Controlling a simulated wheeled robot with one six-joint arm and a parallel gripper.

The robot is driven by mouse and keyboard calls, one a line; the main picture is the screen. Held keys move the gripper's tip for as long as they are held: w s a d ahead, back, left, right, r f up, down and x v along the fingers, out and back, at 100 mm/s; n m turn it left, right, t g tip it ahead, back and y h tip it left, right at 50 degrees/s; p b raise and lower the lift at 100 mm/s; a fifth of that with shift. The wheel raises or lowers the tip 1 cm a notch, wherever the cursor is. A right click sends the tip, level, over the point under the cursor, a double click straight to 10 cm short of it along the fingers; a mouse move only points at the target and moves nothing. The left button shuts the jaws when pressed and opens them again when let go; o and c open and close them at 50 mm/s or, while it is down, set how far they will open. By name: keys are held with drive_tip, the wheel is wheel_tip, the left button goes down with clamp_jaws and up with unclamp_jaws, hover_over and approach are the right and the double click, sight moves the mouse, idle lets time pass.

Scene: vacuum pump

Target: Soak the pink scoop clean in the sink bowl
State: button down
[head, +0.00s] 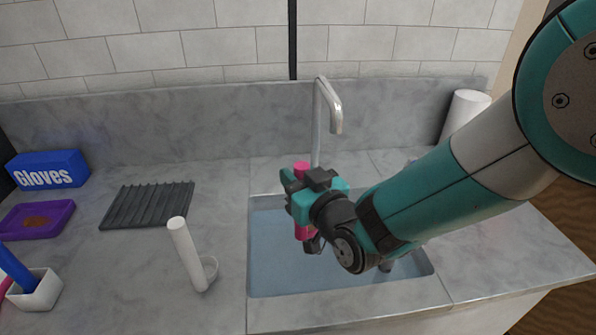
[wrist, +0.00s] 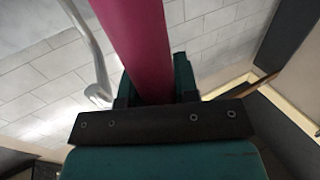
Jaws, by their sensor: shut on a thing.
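My gripper (head: 304,198) is over the left part of the sink bowl (head: 268,265). It is shut on the pink scoop (head: 302,233), which shows above and below the jaws in the head view. The wrist view shows the pink shaft of the scoop (wrist: 139,45) between the fingers. The scoop stands about upright in the head view. My gripper and arm hide part of the scoop and the right part of the bowl. I cannot tell whether the scoop's lower end touches the water or the bowl.
The faucet (head: 317,125) rises close behind my gripper. A white cylinder with a ring (head: 187,255) stands left of the sink. Further left are a black ribbed mat (head: 147,205), a purple tray (head: 36,220), a blue gloves box (head: 48,170) and a white holder (head: 36,292). A white roll (head: 464,112) stands back right.

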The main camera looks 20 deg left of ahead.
sight(297, 229)
drive_tip(key=shift+f+b, duration=6.1)
drive_tip(key=shift+f, duration=1)
drive_tip(key=shift+r, duration=0.1)
wheel_tip(297, 229, up, 14)
drive_tip(key=p, duration=0.8)
drive_tip(key=shift+p, duration=0.35)
